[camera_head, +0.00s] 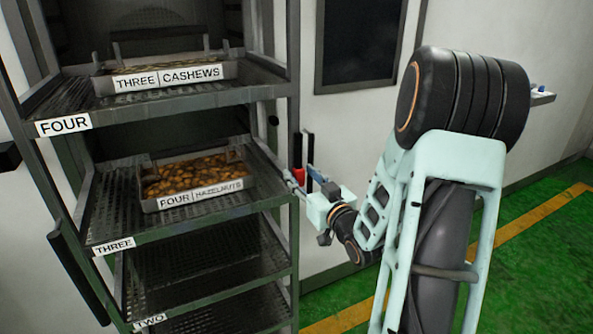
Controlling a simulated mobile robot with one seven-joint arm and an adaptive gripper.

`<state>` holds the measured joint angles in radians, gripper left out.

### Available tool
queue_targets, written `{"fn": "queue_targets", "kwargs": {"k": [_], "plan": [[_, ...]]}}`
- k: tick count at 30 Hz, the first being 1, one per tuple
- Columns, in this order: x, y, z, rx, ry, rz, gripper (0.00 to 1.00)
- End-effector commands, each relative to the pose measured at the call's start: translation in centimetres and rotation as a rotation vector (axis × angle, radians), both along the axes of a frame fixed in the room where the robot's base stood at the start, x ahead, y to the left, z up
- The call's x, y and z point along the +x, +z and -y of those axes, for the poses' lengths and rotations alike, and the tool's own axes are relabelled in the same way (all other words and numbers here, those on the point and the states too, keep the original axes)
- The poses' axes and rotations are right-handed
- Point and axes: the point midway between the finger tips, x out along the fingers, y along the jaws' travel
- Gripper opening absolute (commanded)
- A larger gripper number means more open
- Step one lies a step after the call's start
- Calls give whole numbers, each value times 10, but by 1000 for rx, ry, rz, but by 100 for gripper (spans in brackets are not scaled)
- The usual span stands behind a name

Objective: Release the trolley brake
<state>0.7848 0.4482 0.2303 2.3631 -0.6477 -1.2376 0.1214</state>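The trolley (292,120) is a dark metal rack of perforated shelves, standing at the left of the view. Its shelf edges carry the labels FOUR, THREE and TWO. I cannot make out which part is its brake; the foot of the trolley is below the picture. My gripper (297,182) is at the end of my pale green and black arm, beside the trolley's right upright at about the height of shelf THREE. Its fingertips are too small and partly covered to tell whether they are open. A small red part (298,150) and dark upright strips show just above it.
A tray of cashews (170,82) sits on shelf FOUR and a tray of hazelnuts (195,198) on shelf THREE. A black bar (78,278) stands at the trolley's left side. A dark panel (358,45) hangs on the white wall. Green floor (535,245) is clear at right.

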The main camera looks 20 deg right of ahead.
Motion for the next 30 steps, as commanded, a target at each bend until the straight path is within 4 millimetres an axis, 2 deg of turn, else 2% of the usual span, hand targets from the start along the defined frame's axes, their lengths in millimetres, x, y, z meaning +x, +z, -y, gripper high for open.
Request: {"fn": "queue_targets", "kwargs": {"k": [10,21,30], "plan": [[-1,0,0,0,0,-1,39],[-1,0,0,0,0,0,0],[0,0,0,0,0,-1,0]]}}
